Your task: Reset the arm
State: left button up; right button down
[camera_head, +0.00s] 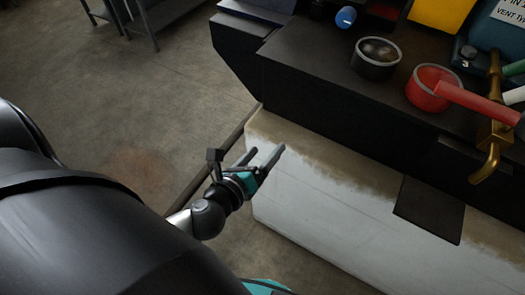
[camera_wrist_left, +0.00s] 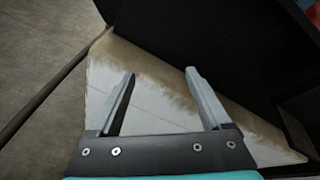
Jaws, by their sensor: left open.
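My left gripper (camera_head: 262,160) is open and empty. In the head view it hangs in front of the near side of the black bench, over the white, stained panel (camera_head: 330,205) below the bench top. In the left wrist view the two grey fingers (camera_wrist_left: 158,95) stand wide apart with nothing between them, and the white panel (camera_wrist_left: 150,85) lies beyond them. My left arm comes in from the left of the head view. I cannot see my right gripper.
The black bench top (camera_head: 320,85) holds a black round cup (camera_head: 376,60), a red cup (camera_head: 430,88) with a red handle, a brass valve pipe (camera_head: 490,140) and a yellow block (camera_head: 440,12). A grey metal stand (camera_head: 150,18) is at the back left. Concrete floor (camera_head: 130,95) is clear at left.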

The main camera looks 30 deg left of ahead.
dwell(0.3)
pick_arm(q)
jog(key=s+a+f+n+g+b, duration=0.1)
jog(key=s+f+n+g+b, duration=0.2)
jog(key=f, duration=0.8)
jog(key=s+a+f+n+g+b, duration=0.15)
jog(key=s+f+n, duration=0.35)
jog(key=f, duration=0.6)
jog(key=s+a+f+n+g+b, duration=0.1)
jog(key=s+f+n+g+b, duration=0.3)
jog(key=f, duration=0.7)
jog(key=s+d+f+n+g+b, duration=0.2)
jog(key=s+f+n+g+b, duration=0.2)
jog(key=s+f+n, duration=1)
jog(key=s+f+b, duration=0.1)
jog(key=s+f, duration=0.3)
jog(key=shift+d+f+n+g, duration=0.35)
jog(key=shift+d+n, duration=0.05)
jog(key=shift+a, duration=0.1)
